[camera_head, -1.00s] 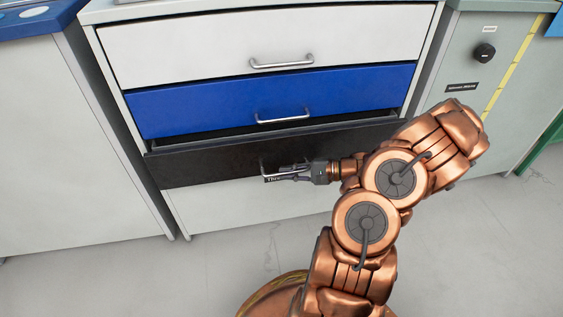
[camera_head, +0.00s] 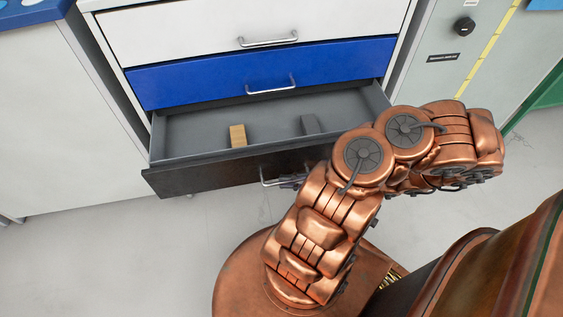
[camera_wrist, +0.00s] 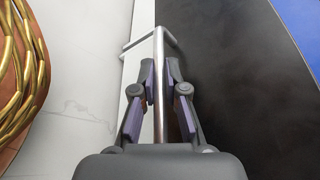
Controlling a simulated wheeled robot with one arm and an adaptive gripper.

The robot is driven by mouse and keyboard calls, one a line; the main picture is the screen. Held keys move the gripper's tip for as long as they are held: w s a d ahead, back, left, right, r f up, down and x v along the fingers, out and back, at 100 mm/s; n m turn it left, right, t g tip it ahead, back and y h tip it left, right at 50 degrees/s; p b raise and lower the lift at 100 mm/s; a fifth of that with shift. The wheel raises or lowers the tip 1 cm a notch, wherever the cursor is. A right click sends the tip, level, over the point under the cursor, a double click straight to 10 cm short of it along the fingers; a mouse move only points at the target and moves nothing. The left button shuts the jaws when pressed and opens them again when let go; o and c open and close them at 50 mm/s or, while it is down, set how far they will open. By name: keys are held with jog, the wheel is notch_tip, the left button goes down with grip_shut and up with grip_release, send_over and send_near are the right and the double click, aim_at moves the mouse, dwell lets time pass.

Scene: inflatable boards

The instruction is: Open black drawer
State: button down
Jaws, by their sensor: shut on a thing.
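The black drawer (camera_head: 205,180) is pulled well out below the blue drawer, and its grey inside shows in the head view. Its metal handle (camera_head: 268,178) is on the front panel. My gripper (camera_head: 290,181) is at this handle, mostly hidden behind my copper arm in the head view. In the wrist view, my gripper (camera_wrist: 159,85) has its two purple-padded fingers closed on either side of the handle bar (camera_wrist: 159,48). The black drawer front (camera_wrist: 240,70) fills the right of that view.
A tan block (camera_head: 238,136) and a dark grey block (camera_head: 310,124) sit inside the drawer. The blue drawer (camera_head: 200,83) and white drawer (camera_head: 180,28) above are shut. A pale cabinet (camera_head: 60,120) stands at left, a grey-green one (camera_head: 440,75) at right. Floor is clear at lower left.

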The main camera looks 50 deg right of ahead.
jog(key=shift+s+a+p, duration=0.55)
jog(key=shift+s, duration=0.2)
jog(key=shift+s+a+p, duration=0.5)
jog(key=shift+s, duration=0.25)
jog(key=c, duration=1.5)
grip_release()
jog(key=v, duration=1.2)
jog(key=shift+s, duration=0.1)
